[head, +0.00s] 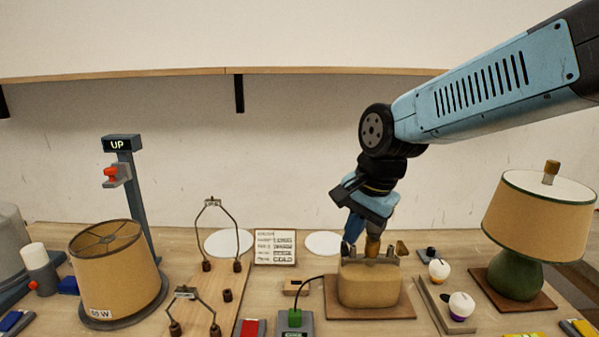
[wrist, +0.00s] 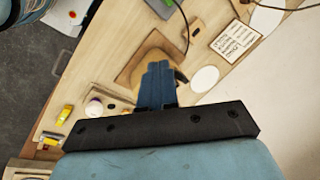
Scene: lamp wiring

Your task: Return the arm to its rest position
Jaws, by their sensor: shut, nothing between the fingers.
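My arm reaches in from the upper right in the head view. My gripper (head: 354,240) points down behind the tan lamp base (head: 369,287). In the wrist view the blue fingers of the gripper (wrist: 157,72) are together with nothing between them. They hide part of the tan lamp base and its brown board in that view. I cannot tell from the pictures whether the fingertips touch the lamp base.
A wall shelf (head: 330,70) runs behind the arm. A green lamp with a tan shade (head: 541,217) stands at the right, with bulbs (head: 461,305) near it. Another shade (head: 114,272), a post marked UP (head: 135,190) and wire harps (head: 222,225) stand at the left. A card (head: 275,247) stands at the back.

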